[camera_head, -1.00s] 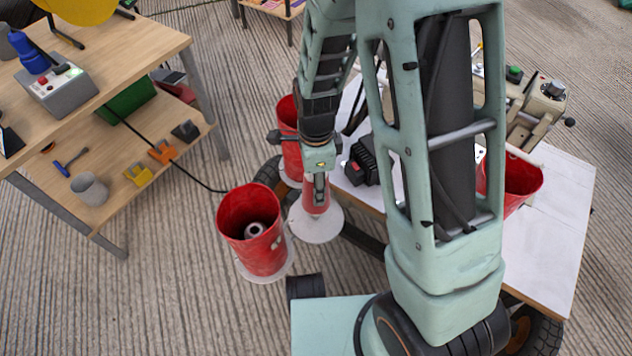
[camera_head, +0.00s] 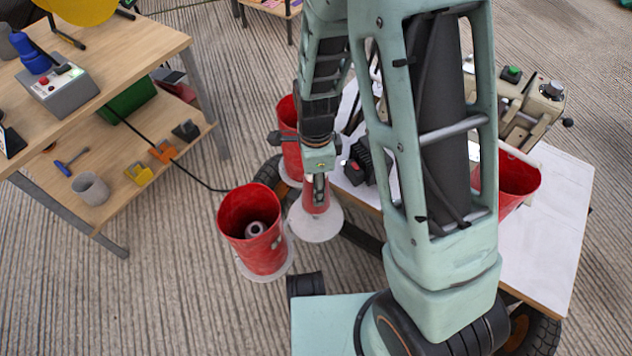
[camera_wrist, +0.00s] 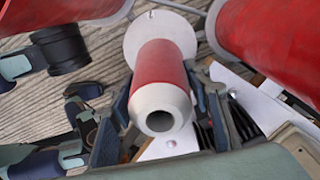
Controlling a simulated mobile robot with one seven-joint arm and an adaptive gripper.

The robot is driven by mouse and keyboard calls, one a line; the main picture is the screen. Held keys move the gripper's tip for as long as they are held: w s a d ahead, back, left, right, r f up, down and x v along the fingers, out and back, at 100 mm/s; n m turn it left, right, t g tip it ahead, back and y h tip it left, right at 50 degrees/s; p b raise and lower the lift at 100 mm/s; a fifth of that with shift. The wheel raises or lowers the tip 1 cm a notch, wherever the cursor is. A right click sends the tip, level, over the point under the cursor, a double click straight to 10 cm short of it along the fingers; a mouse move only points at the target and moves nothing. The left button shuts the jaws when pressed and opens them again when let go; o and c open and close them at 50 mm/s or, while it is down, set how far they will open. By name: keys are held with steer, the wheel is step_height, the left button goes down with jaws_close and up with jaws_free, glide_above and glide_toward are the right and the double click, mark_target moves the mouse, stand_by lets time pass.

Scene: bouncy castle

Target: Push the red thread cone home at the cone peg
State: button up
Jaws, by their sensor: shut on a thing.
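The red thread cone (camera_head: 315,202) stands over a round white disc (camera_head: 316,225), at the middle of the head view. My gripper (camera_head: 319,186) comes down on it from above and hides much of it. In the wrist view the red cone (camera_wrist: 162,70) has a pale top with a dark hole, and the white disc (camera_wrist: 150,22) lies at its far end. My gripper's fingers (camera_wrist: 162,98) are shut on the cone, one on each side. The cone peg itself is hidden, and I cannot tell whether the cone's base touches the disc.
A red bucket (camera_head: 262,251) with a spool inside stands left of the cone, and another red bucket (camera_head: 289,158) stands behind. A white-topped table (camera_head: 553,230) with a machine is at right. A wooden workbench (camera_head: 140,50) is at left.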

steer(key=shift+f+b, duration=1.25)
steer(key=shift+f, duration=0.65)
stand_by(0.5)
steer(key=shift+f+b, duration=0.3)
steer(key=shift+f, duration=1.6)
stand_by(0.5)
steer(key=o, duration=1.5)
steer(key=shift+c, duration=0.2)
step_height(320, 180, up, 12)
